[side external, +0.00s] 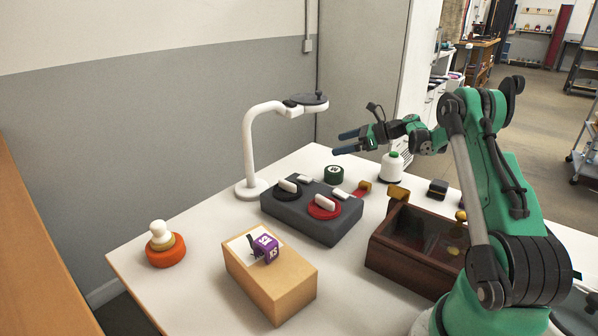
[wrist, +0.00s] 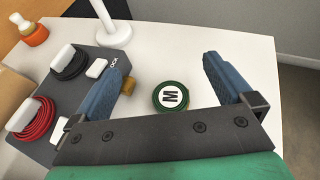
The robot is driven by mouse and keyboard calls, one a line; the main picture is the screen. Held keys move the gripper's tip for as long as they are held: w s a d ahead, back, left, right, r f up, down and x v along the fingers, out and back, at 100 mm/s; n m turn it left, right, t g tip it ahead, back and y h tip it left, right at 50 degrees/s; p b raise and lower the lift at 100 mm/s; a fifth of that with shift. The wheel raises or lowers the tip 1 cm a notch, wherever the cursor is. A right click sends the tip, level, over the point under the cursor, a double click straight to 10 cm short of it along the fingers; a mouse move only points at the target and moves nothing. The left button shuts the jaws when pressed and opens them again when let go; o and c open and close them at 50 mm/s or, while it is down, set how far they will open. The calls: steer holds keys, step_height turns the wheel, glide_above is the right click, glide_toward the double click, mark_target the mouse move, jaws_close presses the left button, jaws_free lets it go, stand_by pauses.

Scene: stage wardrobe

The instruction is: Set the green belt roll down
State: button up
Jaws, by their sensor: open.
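The green belt roll (side external: 334,174) lies flat on the white table, behind the dark grey block. In the wrist view the roll (wrist: 171,97) shows its white top with a letter M, between and beyond my two fingers. My gripper (side external: 342,143) is open and empty, with blue fingers, above the table. In the wrist view my gripper (wrist: 160,83) has its fingers spread wide, apart from the roll.
A dark grey block (side external: 317,228) holds a black coil (side external: 287,191) and a red coil (side external: 325,207). A white lamp-like stand (side external: 250,150), a white spool (side external: 392,168) and a brown box with a clear lid (side external: 385,251) stand near. Bare table (wrist: 215,40) lies beyond the roll.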

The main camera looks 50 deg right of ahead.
steer(key=a+r+n+g+h, duration=0.1)
steer(key=a+r+n+g, duration=0.2)
steer(key=a+n, duration=0.55)
steer(key=a+r+n+g+h, duration=0.15)
steer(key=a+r+n, duration=0.35)
steer(key=a, duration=0.7)
steer(key=s+a+f+n+h, duration=0.2)
steer(key=s+a+n, duration=0.8)
steer(key=n, duration=0.8)
steer(key=shift+s+a+f+g, duration=0.4)
steer(key=shift+s+f, duration=0.3)
steer(key=shift+s, duration=0.35)
